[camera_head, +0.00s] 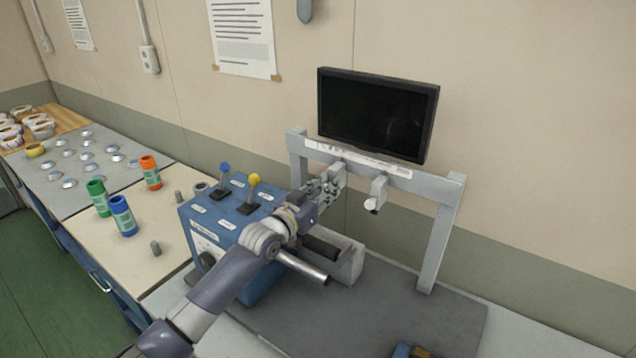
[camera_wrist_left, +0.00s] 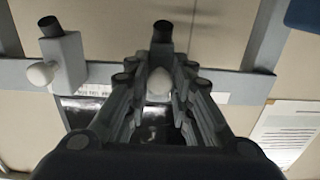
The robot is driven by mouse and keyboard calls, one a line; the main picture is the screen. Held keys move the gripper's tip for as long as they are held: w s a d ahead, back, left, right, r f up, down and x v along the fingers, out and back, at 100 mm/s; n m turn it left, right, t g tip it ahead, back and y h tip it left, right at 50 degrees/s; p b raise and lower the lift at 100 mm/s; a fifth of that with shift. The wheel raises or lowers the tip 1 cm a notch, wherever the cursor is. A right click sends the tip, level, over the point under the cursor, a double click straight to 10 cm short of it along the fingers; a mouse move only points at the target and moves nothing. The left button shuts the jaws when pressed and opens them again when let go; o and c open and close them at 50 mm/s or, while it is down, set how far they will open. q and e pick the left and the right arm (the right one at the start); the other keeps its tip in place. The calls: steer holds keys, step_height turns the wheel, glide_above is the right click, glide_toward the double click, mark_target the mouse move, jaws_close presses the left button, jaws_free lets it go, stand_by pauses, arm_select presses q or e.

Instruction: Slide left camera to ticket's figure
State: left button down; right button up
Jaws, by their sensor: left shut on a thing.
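The left camera is a small grey block on the beam with a black cylindrical end (camera_wrist_left: 161,36) and a white knob (camera_wrist_left: 158,86). My left gripper (camera_head: 329,184) is at the beam's left part. In the left wrist view its fingers (camera_wrist_left: 158,98) close around the white knob. In the head view the gripper hides most of this camera. A second, right-hand camera (camera_head: 379,188) hangs from the beam (camera_head: 405,181) to the right, apart from the gripper; it also shows in the left wrist view (camera_wrist_left: 66,62). A white scale strip (camera_head: 358,158) runs along the beam; its figures are unreadable. My right gripper is out of view.
A dark monitor (camera_head: 377,113) stands behind the beam. A blue control box (camera_head: 228,226) with blue- and yellow-topped levers sits left under my arm. Green, blue and orange bottles (camera_head: 122,215) stand on the left bench. The beam between the two cameras looks clear.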

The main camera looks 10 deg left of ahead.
arm_select(q)
steer(key=shift+a+r, duration=0.1)
steer(key=shift+r, duration=0.1)
steer(key=shift+w+a, duration=0.15)
steer(key=shift+a, duration=0.15)
steer(key=c, duration=1.6)
jaws_free()
steer(key=shift+w+a+f, duration=0.15)
steer(key=shift+a+f, duration=0.05)
steer(key=shift+a, duration=0.2)
steer(key=shift+o, duration=0.7)
steer(key=shift+w+a+f, duration=0.1)
steer(key=shift+w+a, duration=0.05)
steer(key=shift+a, duration=0.1)
steer(key=v, duration=1.2)
steer(key=shift+d, duration=0.3)
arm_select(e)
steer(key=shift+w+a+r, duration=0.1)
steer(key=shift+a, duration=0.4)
